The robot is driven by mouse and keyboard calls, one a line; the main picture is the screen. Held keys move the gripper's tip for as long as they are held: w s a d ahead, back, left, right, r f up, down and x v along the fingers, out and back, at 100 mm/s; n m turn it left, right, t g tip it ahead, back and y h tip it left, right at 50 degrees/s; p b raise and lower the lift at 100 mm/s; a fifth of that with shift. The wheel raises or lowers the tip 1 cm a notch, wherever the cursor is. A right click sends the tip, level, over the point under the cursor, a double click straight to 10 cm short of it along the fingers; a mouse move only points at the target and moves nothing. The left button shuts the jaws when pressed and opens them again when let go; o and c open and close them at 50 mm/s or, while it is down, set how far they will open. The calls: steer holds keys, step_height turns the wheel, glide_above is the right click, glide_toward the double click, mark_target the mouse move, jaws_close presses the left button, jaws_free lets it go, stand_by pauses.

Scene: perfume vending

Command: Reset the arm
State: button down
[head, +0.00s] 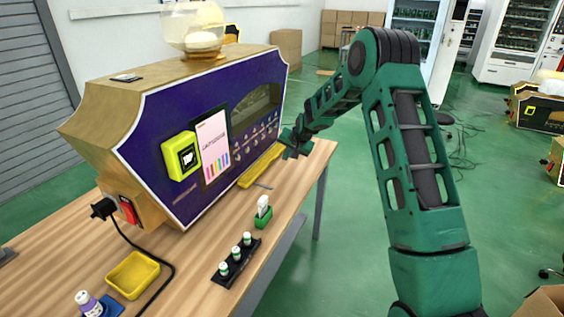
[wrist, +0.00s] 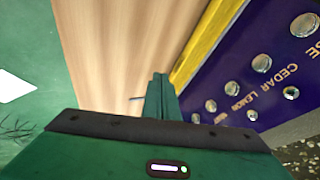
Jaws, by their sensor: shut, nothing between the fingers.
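My green arm reaches from the right of the head view over the wooden table. My gripper (head: 290,142) is at the far right end of the vending machine (head: 150,150), close to its purple front panel. In the wrist view my gripper (wrist: 158,78) is shut and empty, its fingers together above the wood. The yellow tray edge (wrist: 208,42) and the panel's round buttons (wrist: 238,103) lie to the right of the fingers. I cannot tell whether the fingers touch the panel or tray.
On the table (head: 215,205) stand a black rack (head: 236,262) of small bottles, a green holder (head: 263,215) with a white item, a yellow bin (head: 133,275) and a purple bottle (head: 88,302). A black cable (head: 160,255) runs across the near left. Open floor (head: 330,230) lies right of the table.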

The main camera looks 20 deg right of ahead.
steer(key=s+d+r+g+h, duration=0.1)
steer(key=s+d+r, duration=0.3)
steer(key=s, duration=0.7)
steer(key=s+d+r+n+g, duration=0.1)
steer(key=s+d+r+g, duration=0.1)
steer(key=s+r, duration=0.65)
steer(key=s+d+r+g+h, duration=0.1)
steer(key=s+d+r, duration=0.2)
steer(key=s, duration=1)
steer(key=s+a+g+y, duration=0.1)
steer(key=s+a+g, duration=0.2)
steer(key=s, duration=2.7)
steer(key=shift+r, duration=0.15)
steer(key=shift+w+f+g, duration=0.25)
steer(key=shift+w+g, duration=0.05)
steer(key=shift+w, duration=0.25)
